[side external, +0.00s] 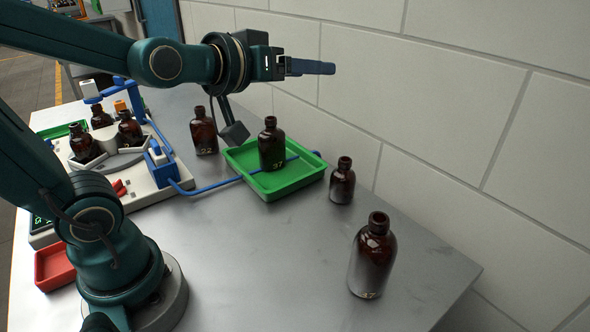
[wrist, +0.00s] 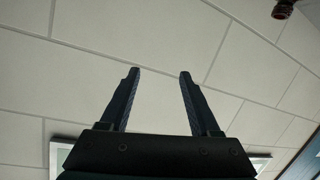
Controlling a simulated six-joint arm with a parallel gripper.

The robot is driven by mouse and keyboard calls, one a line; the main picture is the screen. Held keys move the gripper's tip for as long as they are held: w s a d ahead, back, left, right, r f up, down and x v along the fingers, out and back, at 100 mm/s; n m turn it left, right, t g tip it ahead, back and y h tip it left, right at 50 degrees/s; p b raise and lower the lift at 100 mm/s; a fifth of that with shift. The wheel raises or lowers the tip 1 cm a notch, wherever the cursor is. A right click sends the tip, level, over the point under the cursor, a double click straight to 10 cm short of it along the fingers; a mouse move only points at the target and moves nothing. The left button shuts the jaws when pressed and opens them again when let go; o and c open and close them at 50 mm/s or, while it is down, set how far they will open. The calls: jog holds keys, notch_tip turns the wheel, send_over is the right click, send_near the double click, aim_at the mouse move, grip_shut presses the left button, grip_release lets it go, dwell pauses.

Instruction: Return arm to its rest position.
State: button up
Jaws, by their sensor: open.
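My gripper (side external: 325,68) is raised above the table and points to the right, toward the white wall. In the wrist view my gripper (wrist: 158,75) has its two fingers apart, with nothing between them. An amber bottle (side external: 271,145) stands upright in the green tray (side external: 300,181), below my gripper and apart from it. Another amber bottle (side external: 203,132) stands just left of the tray. A small amber bottle (side external: 342,183) stands right of the tray. A larger amber bottle (side external: 373,262) stands near the table's right edge.
A white machine (side external: 157,182) with blue parts and several bottles stands on the table's left side. A red tray (side external: 54,266) lies at the front left. The white wall (side external: 440,95) runs close behind the table (side external: 270,270), whose front middle is clear.

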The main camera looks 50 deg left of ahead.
jog(key=s+d+f+m+g+h, duration=0.1)
jog(key=s+d+f+m+g, duration=0.1)
jog(key=s+f+g, duration=0.2)
jog(key=s+d+f+m+g+h, duration=0.1)
jog(key=s+f+g, duration=0.3)
jog(key=s, duration=0.7)
notch_tip(320, 180, down, 3)
jog(key=shift+d+r+m+g, duration=0.15)
jog(key=shift+d+m+g, duration=0.25)
jog(key=shift+d+m, duration=0.35)
jog(key=shift+s+a, duration=0.1)
